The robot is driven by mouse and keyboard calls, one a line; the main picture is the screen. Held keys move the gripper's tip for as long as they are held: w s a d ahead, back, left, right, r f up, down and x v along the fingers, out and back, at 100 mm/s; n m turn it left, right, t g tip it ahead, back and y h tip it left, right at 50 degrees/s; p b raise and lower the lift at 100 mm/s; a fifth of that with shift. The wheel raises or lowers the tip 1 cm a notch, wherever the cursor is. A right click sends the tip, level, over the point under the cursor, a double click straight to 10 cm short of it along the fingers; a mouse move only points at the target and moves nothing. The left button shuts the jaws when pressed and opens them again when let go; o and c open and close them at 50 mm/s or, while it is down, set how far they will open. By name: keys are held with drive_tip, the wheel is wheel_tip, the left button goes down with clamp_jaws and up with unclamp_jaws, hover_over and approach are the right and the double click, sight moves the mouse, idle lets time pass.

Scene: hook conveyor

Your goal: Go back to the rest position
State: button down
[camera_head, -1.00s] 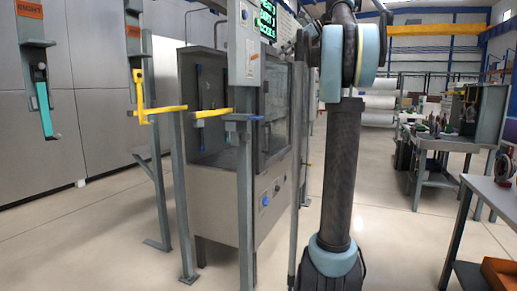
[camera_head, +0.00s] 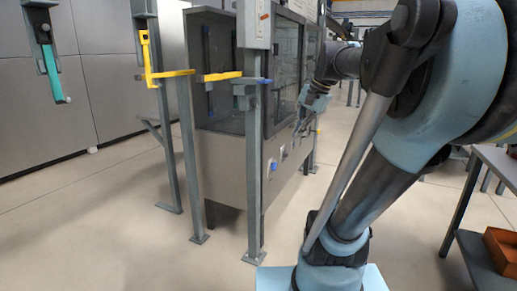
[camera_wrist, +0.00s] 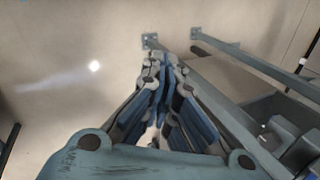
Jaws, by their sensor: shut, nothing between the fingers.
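My gripper (camera_wrist: 161,65) is shut and empty in the wrist view, with its fingertips together above the pale floor. In the head view my gripper (camera_head: 300,128) is small, at the end of my arm, in front of the glazed cabinet's right side. My arm reaches from the right foreground back toward the cabinet. Whether the gripper touches the cabinet cannot be told.
The grey cabinet (camera_head: 225,160) stands in the middle, with posts and yellow bars (camera_head: 172,74) before it. A teal hook (camera_head: 51,72) hangs at the far left. A table with an orange bin (camera_head: 503,250) stands at right. Floor at lower left is clear.

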drive_tip(key=s+d+f+n+h, duration=0.1)
drive_tip(key=s+f, duration=0.3)
drive_tip(key=f, duration=0.4)
drive_tip(key=s+d+f+n+h, duration=0.1)
drive_tip(key=s+f+n, duration=0.3)
drive_tip(key=f, duration=0.4)
drive_tip(key=s+d+f+n+h, duration=0.2)
drive_tip(key=s+f, duration=0.3)
drive_tip(key=f, duration=0.3)
drive_tip(key=shift+s+d+n, duration=0.4)
drive_tip(key=shift+d+n, duration=0.1)
drive_tip(key=shift+d, duration=0.1)
drive_tip(key=shift+w+f, duration=0.15)
drive_tip(key=shift+w, duration=0.35)
